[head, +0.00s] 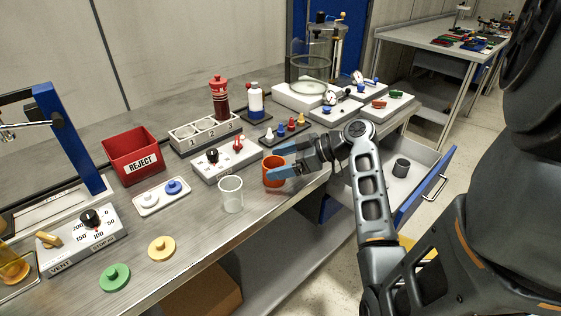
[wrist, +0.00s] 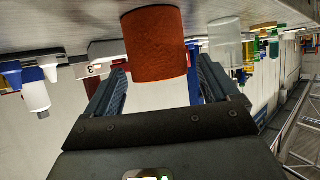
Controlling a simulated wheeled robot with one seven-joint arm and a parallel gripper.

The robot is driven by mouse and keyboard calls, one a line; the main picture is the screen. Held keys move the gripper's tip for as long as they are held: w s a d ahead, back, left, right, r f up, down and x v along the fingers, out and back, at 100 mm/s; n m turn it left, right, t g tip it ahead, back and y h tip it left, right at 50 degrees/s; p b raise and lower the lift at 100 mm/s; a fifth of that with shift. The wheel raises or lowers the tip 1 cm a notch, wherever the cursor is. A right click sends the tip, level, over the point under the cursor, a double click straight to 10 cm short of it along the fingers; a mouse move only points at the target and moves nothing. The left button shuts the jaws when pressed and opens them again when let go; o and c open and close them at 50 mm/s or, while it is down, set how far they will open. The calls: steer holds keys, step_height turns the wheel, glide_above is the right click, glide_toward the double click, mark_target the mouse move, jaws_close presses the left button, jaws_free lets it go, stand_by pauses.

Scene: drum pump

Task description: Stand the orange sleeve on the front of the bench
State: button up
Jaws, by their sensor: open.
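The orange sleeve (head: 273,174) stands upright on the bench top (head: 195,222), close to the front edge in the head view. My gripper (head: 276,161) is open at the sleeve, reaching in from the right with its blue fingers on either side of it. In the wrist view, which looks upside down, the sleeve (wrist: 155,45) is between and just beyond the open fingertips (wrist: 165,80), with visible gaps at both sides. I cannot tell how far the fingers reach around it.
A clear cup (head: 231,195) stands left of the sleeve. A dial box (head: 224,161) and a tray of coloured pegs (head: 285,132) lie behind. An open drawer (head: 415,185) holding a grey cup (head: 401,167) juts out at right. Bare bench lies left of the cup.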

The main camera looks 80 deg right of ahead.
steer(key=shift+s+r, duration=0.1)
steer(key=shift+r, duration=0.05)
steer(key=b+v, duration=0.2)
steer(key=v, duration=0.9)
steer(key=shift+s+r, duration=0.2)
steer(key=shift+s, duration=0.1)
steer(key=shift+d, duration=0.1)
